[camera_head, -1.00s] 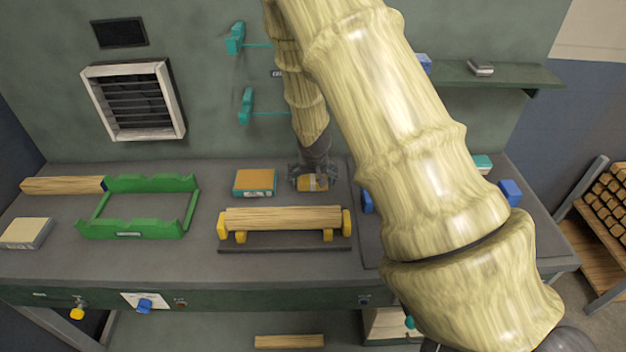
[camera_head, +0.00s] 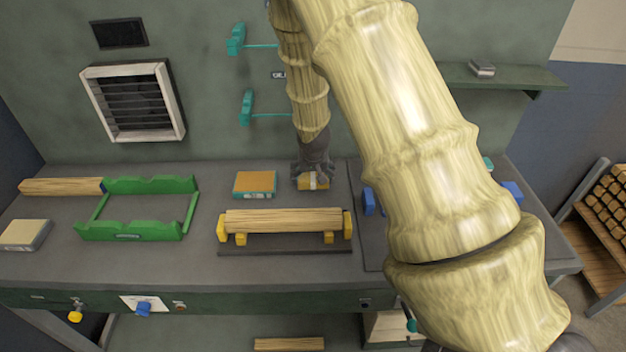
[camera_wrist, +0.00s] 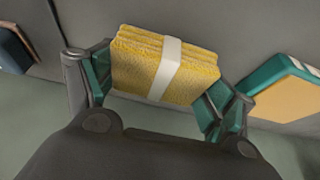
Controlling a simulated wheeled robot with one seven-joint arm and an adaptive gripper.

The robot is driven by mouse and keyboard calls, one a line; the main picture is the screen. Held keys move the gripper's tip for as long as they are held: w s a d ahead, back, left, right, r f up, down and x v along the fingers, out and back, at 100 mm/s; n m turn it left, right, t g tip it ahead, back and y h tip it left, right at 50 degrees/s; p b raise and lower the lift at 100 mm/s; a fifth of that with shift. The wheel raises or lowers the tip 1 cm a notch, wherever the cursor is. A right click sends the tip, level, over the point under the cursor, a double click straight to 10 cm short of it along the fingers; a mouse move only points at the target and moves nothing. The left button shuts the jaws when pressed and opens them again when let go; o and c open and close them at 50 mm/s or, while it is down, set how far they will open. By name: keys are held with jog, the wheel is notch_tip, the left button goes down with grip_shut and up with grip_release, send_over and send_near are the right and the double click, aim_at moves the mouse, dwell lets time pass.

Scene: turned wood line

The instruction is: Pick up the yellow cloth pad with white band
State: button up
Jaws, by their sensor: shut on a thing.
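The yellow cloth pad with a white band (camera_wrist: 140,68) is between the two fingers of my gripper (camera_wrist: 155,95) in the wrist view. It looks like a folded stack with the white band around its middle. The teal finger pads press on its two sides. In the head view the pad (camera_head: 308,183) shows below my gripper (camera_head: 312,178), at the back of the bench, and part of it is hidden by the fingers. I cannot tell how far it is above the bench top.
An orange and teal block (camera_head: 255,184) lies just left of the pad. A turned wood piece (camera_head: 283,220) rests on yellow supports in front. A green rack (camera_head: 130,230) stands at the left. Blue parts (camera_head: 368,201) stand to the right. My arm hides much of the right side.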

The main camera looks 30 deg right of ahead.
aim_at(313, 175)
notch_tip(313, 175, up, 5)
jog(key=shift+f+b, duration=0.2)
jog(key=shift+b, duration=0.4)
jog(key=w+a+b, duration=0.2)
jog(key=a+b, duration=0.3)
jog(key=a, duration=1.3)
jog(key=shift+w+r, duration=0.35)
jog(key=shift+r, duration=0.1)
jog(key=o, duration=0.5)
jog(key=shift+d, duration=0.1)
jog(key=c, duration=0.4)
